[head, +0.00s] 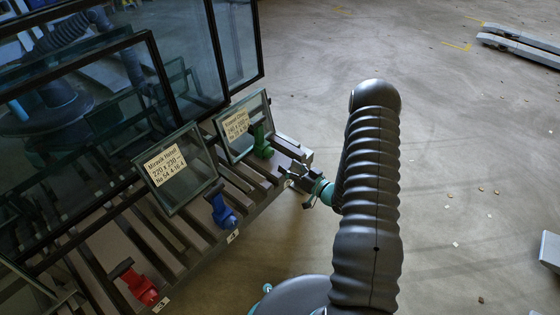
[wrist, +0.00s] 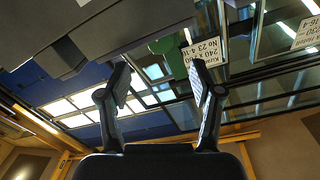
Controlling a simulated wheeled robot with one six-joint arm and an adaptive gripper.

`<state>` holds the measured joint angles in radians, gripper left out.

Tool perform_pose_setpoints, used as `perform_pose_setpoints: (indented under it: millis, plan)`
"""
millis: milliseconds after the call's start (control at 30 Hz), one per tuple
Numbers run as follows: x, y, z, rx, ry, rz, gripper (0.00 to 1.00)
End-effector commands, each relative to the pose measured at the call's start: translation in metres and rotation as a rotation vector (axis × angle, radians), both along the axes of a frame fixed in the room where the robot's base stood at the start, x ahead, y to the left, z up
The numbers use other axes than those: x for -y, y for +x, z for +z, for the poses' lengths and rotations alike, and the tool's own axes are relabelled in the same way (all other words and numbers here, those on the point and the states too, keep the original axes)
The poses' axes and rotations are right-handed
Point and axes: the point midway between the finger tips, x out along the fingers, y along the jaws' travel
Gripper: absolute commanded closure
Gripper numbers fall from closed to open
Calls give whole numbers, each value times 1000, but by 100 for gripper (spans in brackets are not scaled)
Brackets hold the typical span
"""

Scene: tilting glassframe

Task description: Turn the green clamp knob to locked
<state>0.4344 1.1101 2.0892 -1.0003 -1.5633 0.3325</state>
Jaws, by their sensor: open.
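The green clamp knob (head: 263,142) sits at the far right end of the rack, beside a small labelled glass pane (head: 252,115). My gripper (head: 292,172) is at the rack's right edge, just right of and below the knob in the head view, apart from it. In the wrist view my gripper (wrist: 160,74) has its fingers spread with nothing between them. The green knob (wrist: 170,55) shows beyond the fingertips, closer to the right finger and partly hidden by it. I cannot make out its lock marking.
A blue knob (head: 222,210) and a red knob (head: 140,287) stand along the rack's front edge. A second labelled pane (head: 163,190) leans behind the blue one. Large dark-framed panes (head: 170,60) stand at the back left. The floor to the right is mostly clear.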

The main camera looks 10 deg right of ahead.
Motion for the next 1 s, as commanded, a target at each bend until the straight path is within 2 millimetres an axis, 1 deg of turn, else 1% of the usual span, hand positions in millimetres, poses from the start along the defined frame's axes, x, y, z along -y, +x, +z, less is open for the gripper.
perform_pose_setpoints:
  millis: [33,100,200,300,433,733,867,1000]
  plan:
    - [6,-8,0,-2,2,-3,35]
    - [12,-17,1,0,2,-3,35]
    - [18,-27,1,-1,2,-1,35]
    - [21,-33,2,0,1,-1,35]
    - [22,-36,2,0,1,1,35]
    - [25,-37,2,0,1,-4,34]
    - [41,-40,3,-4,3,-36,34]
    - [76,-48,2,-9,7,-101,34]
